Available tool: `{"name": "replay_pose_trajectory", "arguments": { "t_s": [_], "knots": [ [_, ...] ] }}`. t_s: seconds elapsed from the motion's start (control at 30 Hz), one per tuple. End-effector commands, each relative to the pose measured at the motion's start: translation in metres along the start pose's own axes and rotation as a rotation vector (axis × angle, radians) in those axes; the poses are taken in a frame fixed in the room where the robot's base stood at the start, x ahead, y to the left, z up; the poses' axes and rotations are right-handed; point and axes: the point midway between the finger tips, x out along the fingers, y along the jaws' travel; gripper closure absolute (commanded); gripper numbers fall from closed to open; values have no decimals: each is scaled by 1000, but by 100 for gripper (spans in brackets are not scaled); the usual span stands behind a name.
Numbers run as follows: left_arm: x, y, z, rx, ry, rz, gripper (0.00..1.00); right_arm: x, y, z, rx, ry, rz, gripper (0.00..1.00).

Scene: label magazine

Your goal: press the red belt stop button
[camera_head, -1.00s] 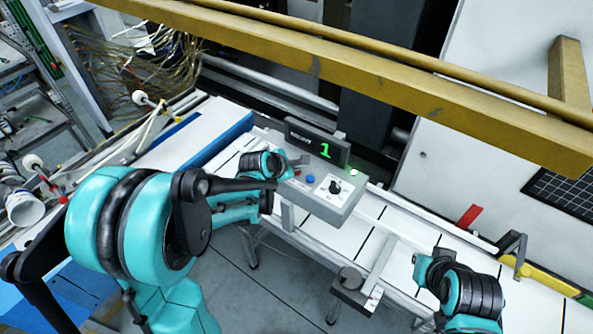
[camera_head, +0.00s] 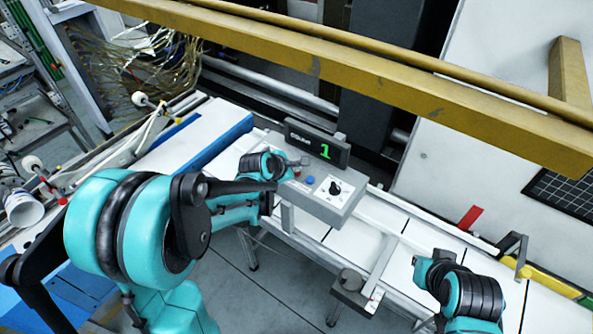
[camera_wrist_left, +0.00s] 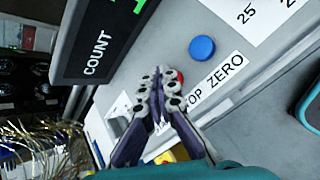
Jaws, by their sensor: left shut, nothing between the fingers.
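The grey control box (camera_head: 325,203) stands over the belt, with a counter display reading a green 1 (camera_head: 325,151). My left gripper (camera_head: 301,162) is at the box's left end, shut and empty. In the left wrist view its closed fingertips (camera_wrist_left: 165,79) are at the red stop button (camera_wrist_left: 180,76), covering most of it. Only a sliver of red shows beside the fingertip, so I cannot tell whether the button is pushed in. The blue button (camera_wrist_left: 202,48), by the ZERO label, is clear of the fingers. My right arm shows at the lower right; its gripper cannot be made out.
A dial (camera_head: 335,188) sits on the box's right part. A yellow beam (camera_head: 380,75) crosses above. A red tab (camera_head: 469,216) stands at the belt's far edge. Loose wires (camera_head: 150,50) hang at the back left.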

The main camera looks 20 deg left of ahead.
Motion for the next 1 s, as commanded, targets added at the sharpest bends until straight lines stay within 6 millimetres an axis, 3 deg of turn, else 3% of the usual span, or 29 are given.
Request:
{"name": "replay_pose_trajectory", "arguments": {
  "t_s": [0.67, 1.0],
  "knots": [
    [-13, 9, 9, 0, 0, 0, 100, -11, 0, -8, 0, 0, 0, 100],
    [-36, 26, 26, 0, 0, 0, 100, -32, 0, -23, 0, 0, 0, 100]
  ]
}}
